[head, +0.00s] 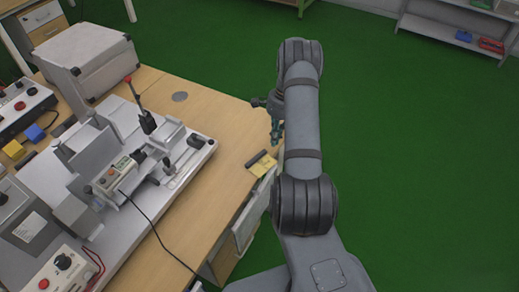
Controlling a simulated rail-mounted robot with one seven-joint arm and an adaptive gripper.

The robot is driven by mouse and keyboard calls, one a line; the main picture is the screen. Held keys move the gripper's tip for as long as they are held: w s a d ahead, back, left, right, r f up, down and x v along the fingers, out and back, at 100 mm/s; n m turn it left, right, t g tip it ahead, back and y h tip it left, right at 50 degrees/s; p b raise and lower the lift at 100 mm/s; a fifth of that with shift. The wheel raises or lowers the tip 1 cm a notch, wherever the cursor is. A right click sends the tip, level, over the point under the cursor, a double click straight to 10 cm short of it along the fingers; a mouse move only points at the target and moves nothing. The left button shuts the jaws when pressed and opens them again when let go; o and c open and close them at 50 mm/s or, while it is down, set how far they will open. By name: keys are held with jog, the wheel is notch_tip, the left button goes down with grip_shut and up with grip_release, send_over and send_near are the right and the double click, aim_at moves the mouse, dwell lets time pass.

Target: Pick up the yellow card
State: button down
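The yellow card (264,166) lies on the wooden table near its right edge, close beside my arm. A short dark bar-shaped object (254,159) is right beside it. My gripper (275,133) hangs past the table's right edge, above and slightly right of the card in the picture, apart from it. It is partly hidden behind my arm. Its fingers are too small to tell whether they are open or shut.
The wooden table (213,133) has a bare strip along its right side. A grey test rig (105,165) with a lever stands left of it. A white box (95,62) is at the back.

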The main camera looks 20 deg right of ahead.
aim_at(258, 157)
jog(key=s+a, duration=0.1)
jog(key=a, duration=0.1)
jog(key=a+p, duration=0.1)
jog(key=a, duration=0.1)
jog(key=s+a+p, duration=0.1)
jog(key=a, duration=0.1)
jog(key=shift+s+a+r, duration=0.2)
jog(key=shift+s+a, duration=0.15)
jog(key=shift+s+f+p, duration=0.1)
jog(key=shift+f+p, duration=0.1)
jog(key=shift+p, duration=0.3)
jog(key=shift+f+b, duration=0.6)
jog(key=shift+f, duration=0.2)
